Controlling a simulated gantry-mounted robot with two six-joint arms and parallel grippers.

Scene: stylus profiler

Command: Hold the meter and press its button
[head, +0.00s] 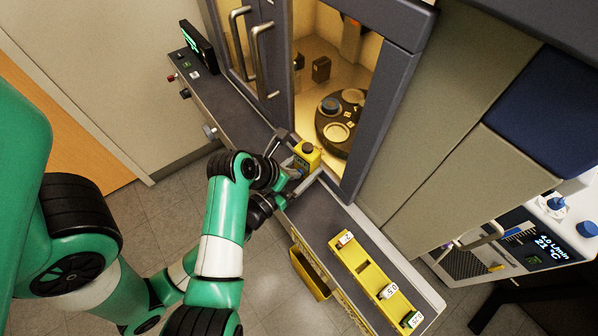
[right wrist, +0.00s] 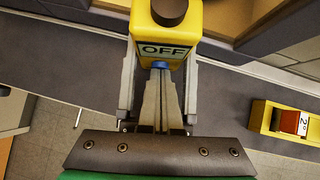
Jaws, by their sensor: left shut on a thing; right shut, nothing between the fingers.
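The meter is a yellow box with a dark round knob on top, at the ledge in the head view (head: 307,153). In the right wrist view the meter (right wrist: 177,25) shows a label or display reading OFF, with a blue button (right wrist: 160,65) below it. My left gripper (head: 302,160) is shut on the meter, one finger on each side. My right gripper (right wrist: 160,76) is shut and empty, its fingertips at the blue button. Whether they touch it is hidden. In the head view the arms largely cover the right gripper.
A yellow holder (head: 361,263) with several small labelled devices lies on the grey ledge to the right. A yellow bin (head: 309,275) hangs below the ledge's front edge. Behind the meter is an open chamber with a dark round stage (head: 339,136). A small screen stands at the ledge's far left.

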